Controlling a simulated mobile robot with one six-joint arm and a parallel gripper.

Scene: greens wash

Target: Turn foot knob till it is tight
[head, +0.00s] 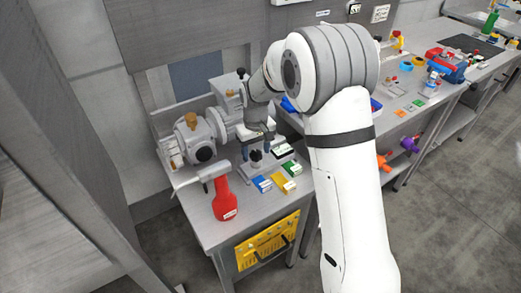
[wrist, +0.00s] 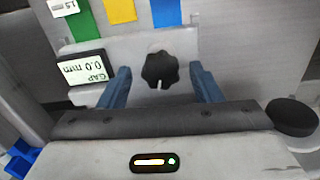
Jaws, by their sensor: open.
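The foot knob (wrist: 160,70) is black and lobed, with a pale mark on its near edge. It sits on a grey metal block (wrist: 190,48). My gripper (wrist: 160,75) has its two blue fingers apart, one on each side of the knob, with a visible space on both sides. I cannot tell how deep the fingertips reach along the knob. In the head view, my gripper (head: 258,146) points down over the bench beside the grey machine, and a dark knob (head: 256,156) shows by the fingers. A small display (wrist: 85,68) beside the knob reads "GAP 0.0 mm".
Green, yellow and blue blocks (head: 285,185) lie in front of the knob. The grey machine (head: 195,138) with round flanges is left of my gripper. A yellow tool panel (head: 267,240) hangs below.

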